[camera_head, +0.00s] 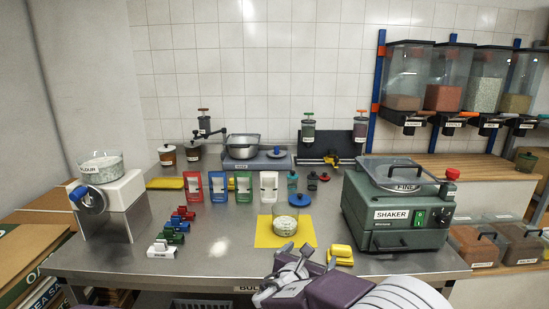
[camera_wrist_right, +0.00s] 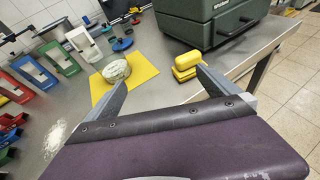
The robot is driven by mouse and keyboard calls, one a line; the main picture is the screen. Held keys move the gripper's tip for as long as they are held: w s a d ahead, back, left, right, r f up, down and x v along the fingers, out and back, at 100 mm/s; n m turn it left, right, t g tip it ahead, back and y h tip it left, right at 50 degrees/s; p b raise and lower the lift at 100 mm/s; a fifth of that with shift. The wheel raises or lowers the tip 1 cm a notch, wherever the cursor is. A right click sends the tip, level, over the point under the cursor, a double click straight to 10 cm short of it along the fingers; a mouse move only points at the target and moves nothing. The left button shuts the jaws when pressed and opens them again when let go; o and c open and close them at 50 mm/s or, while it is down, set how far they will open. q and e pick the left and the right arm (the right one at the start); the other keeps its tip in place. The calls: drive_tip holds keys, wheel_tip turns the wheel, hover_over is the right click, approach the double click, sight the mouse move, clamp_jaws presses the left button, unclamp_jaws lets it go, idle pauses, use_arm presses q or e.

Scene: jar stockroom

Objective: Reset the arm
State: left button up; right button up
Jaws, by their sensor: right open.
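My right gripper (camera_head: 312,262) is at the front edge of the steel table, low in the head view. Its two grey fingers are spread apart with nothing between them, as the right wrist view (camera_wrist_right: 161,80) also shows. A glass jar (camera_head: 285,224) with pale contents stands on a yellow mat (camera_head: 265,238), beyond the gripper and apart from it. The jar and mat also show in the right wrist view, the jar (camera_wrist_right: 116,71) left of the gap between the fingers. My left gripper is not in view.
The green shaker (camera_head: 385,228) stands right of the mat, with yellow blocks (camera_head: 341,252) in front of it. A white machine with a glass bowl (camera_head: 101,166) is at the left. Coloured holders (camera_head: 218,185) and a scale (camera_head: 255,161) stand behind.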

drive_tip(key=s+d+f+m+g+h, duration=0.1)
drive_tip(key=s+d+m+g, duration=0.15)
drive_tip(key=d, duration=0.35)
drive_tip(key=s+d+f+m+g+h, duration=0.2)
drive_tip(key=d+m, duration=0.1)
drive_tip(key=d, duration=0.3)
drive_tip(key=s+d+f+m+g+y, duration=0.1)
drive_tip(key=s+d+f+m+g, duration=0.5)
drive_tip(key=s, duration=0.4)
drive_tip(key=s+a+f+m+g+y, duration=0.1)
drive_tip(key=s+a+f+m+y, duration=0.4)
drive_tip(key=m, duration=0.4)
drive_tip(key=s+a+f+m+g+y, duration=0.1)
drive_tip(key=s+a+f+m+y, duration=0.25)
drive_tip(key=s+m, duration=0.45)
wheel_tip(320, 180, up, 19)
drive_tip(key=w+a+m+p, duration=0.1)
drive_tip(key=w+m+p, duration=0.1)
drive_tip(key=p, duration=1.6)
drive_tip(key=shift+t+h, duration=0.35)
drive_tip(key=shift+t, duration=0.1)
drive_tip(key=shift+a+r, duration=0.1)
